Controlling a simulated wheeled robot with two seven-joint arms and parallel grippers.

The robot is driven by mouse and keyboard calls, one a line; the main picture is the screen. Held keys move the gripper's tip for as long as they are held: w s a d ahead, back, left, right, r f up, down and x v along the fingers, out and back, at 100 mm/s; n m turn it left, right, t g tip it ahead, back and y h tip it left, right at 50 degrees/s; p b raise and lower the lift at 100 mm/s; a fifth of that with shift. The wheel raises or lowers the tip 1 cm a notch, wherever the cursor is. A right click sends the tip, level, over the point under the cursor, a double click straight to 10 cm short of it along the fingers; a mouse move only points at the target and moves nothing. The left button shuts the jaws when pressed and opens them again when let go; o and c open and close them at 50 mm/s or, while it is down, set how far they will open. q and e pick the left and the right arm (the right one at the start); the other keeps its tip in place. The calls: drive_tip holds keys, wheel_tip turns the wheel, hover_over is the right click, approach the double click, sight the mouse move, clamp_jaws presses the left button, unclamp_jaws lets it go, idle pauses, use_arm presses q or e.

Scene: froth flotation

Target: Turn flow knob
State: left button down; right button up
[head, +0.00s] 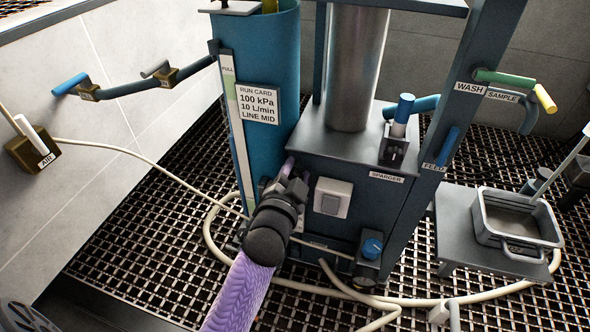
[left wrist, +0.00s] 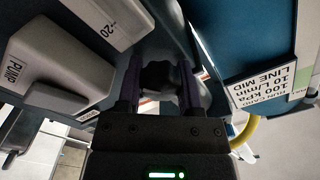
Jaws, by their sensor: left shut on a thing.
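My left gripper (head: 286,182) reaches to the front of the flotation machine, between the blue column and a light grey switch. Its arm hides much of that spot in the head view. In the left wrist view, the two purple fingers of the left gripper (left wrist: 160,85) are shut on a dark lobed knob (left wrist: 160,74), which appears to be the flow knob. A label ending in 20 (left wrist: 112,27) is beside it. A separate blue-topped knob (head: 372,246) sits lower right of the gripper, untouched. My right gripper is not in view.
The blue column (head: 270,155) bears a run card (head: 258,104) reading 100 kPa, 10 L/min, LINE MID. The light grey switch (head: 331,197) is close by the gripper. A cream hose (head: 215,240) loops over the grating. A metal pan (head: 487,233) stands at right.

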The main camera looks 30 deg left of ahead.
use_arm(q)
drive_tip(key=shift+r+m, duration=0.2)
drive_tip(key=shift+m, duration=0.5)
drive_tip(key=shift+f, duration=0.2)
drive_tip(key=shift+c, duration=1.3)
unclamp_jaws()
